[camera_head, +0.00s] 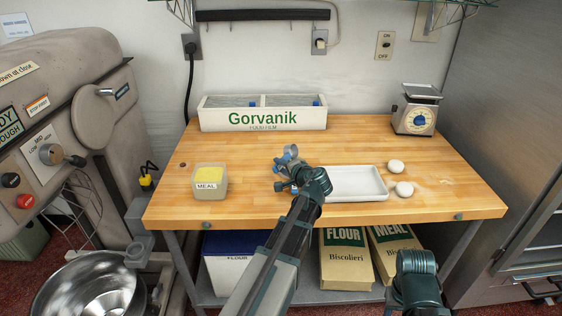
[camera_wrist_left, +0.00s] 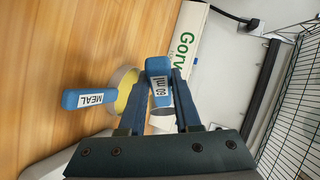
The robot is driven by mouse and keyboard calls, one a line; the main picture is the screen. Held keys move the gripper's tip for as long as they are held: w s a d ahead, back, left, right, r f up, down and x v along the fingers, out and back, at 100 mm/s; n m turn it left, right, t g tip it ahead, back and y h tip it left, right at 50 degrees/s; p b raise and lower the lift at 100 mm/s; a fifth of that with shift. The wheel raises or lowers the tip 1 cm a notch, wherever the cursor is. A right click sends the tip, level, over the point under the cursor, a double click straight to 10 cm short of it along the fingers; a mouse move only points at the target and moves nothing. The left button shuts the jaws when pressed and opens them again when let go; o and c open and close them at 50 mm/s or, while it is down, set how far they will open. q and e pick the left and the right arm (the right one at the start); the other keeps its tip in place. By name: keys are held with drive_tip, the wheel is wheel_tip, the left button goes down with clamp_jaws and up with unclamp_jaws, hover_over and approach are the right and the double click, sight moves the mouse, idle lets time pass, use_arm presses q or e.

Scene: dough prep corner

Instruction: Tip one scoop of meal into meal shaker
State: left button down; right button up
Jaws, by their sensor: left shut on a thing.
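My left gripper (camera_head: 290,166) is over the middle of the table, shut on the blue handle of a scoop (camera_wrist_left: 158,80), which bears a small label that looks like "60 ml". A pale round part, perhaps the scoop's bowl, shows between the fingers and is mostly hidden. Beside it is the meal shaker (camera_wrist_left: 90,98), with a blue handle marked MEAL and a grey round rim with yellow inside. In the head view my gripper largely covers both. A tub of yellow meal (camera_head: 210,185) stands at the left of the table. My right gripper is out of view.
A white tray (camera_head: 357,194) lies right of my left gripper, with two pale dough balls (camera_head: 396,166) beside it. A Gorvanik box (camera_head: 263,118) stands at the back and a scale (camera_head: 415,115) at the back right. A mixer (camera_head: 65,120) stands left. The table (camera_head: 250,190) between tub and gripper is clear.

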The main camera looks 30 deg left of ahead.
use_arm(q)
drive_tip(key=r+h+p, duration=0.1)
drive_tip(key=h+p, duration=0.1)
drive_tip(key=p, duration=0.2)
drive_tip(key=shift+r+n, duration=0.35)
drive_tip(key=shift+n, duration=0.05)
drive_tip(key=shift+g+h+p, duration=0.4)
drive_tip(key=shift+h+p, duration=0.1)
drive_tip(key=shift+p, duration=0.1)
drive_tip(key=shift+f, duration=0.2)
drive_tip(key=shift+r+p, duration=0.25)
drive_tip(key=shift+p, duration=0.1)
drive_tip(key=r+h+p, duration=0.1)
drive_tip(key=p, duration=0.1)
drive_tip(key=n+h+p, duration=0.1)
drive_tip(key=h+p, duration=0.1)
drive_tip(key=p, duration=0.1)
drive_tip(key=shift+a+r+n+h+p, duration=0.1)
drive_tip(key=shift+r+n+h+p, duration=0.2)
drive_tip(key=shift+r+p, duration=0.1)
drive_tip(key=shift+h+p, duration=0.3)
drive_tip(key=shift+h, duration=0.1)
drive_tip(key=shift+f, duration=0.1)
